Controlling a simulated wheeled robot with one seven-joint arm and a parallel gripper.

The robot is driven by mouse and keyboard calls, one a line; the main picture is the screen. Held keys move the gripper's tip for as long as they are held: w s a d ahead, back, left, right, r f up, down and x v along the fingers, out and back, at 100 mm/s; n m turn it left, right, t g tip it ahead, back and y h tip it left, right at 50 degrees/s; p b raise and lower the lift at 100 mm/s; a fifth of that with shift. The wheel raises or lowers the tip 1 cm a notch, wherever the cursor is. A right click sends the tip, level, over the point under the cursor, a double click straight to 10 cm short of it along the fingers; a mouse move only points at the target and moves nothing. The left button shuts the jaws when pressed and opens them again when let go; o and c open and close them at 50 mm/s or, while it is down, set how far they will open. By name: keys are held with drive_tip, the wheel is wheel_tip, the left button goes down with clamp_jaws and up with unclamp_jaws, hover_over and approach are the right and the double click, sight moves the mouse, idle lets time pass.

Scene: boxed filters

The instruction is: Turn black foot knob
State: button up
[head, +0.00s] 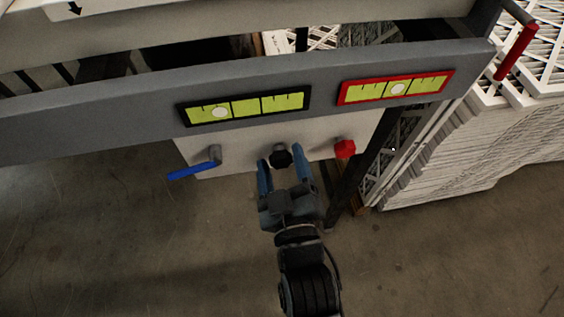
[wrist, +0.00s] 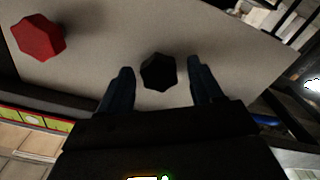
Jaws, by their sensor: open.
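The black foot knob (head: 280,156) is a faceted knob on a pale panel (head: 240,161) under the grey beam. It also shows in the wrist view (wrist: 158,72). My gripper (head: 281,163) is open, with one blue finger on each side of the knob. In the wrist view my fingertips (wrist: 161,75) stand left and right of the knob, with visible gaps on both sides. I cannot tell whether the fingers reach the knob's depth.
A red knob (head: 345,149) sits right of the black one, and a blue lever handle (head: 194,164) is to its left. Above are two level gauges, black-framed (head: 244,107) and red-framed (head: 396,88). Stacked white filters (head: 480,140) stand at right. A dark post (head: 360,165) is close by.

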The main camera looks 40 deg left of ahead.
drive_tip(key=c, duration=1.1)
drive_tip(key=shift+o, duration=0.2)
drive_tip(key=shift+m, duration=0.3)
drive_tip(key=m, duration=0.4)
drive_tip(key=shift+d+b, duration=0.1)
drive_tip(key=shift+b, duration=0.3)
drive_tip(key=m, duration=0.5)
drive_tip(key=shift+w, duration=0.1)
drive_tip(key=m, duration=1)
drive_tip(key=shift+d+f, duration=0.1)
drive_tip(key=shift+m, duration=0.3)
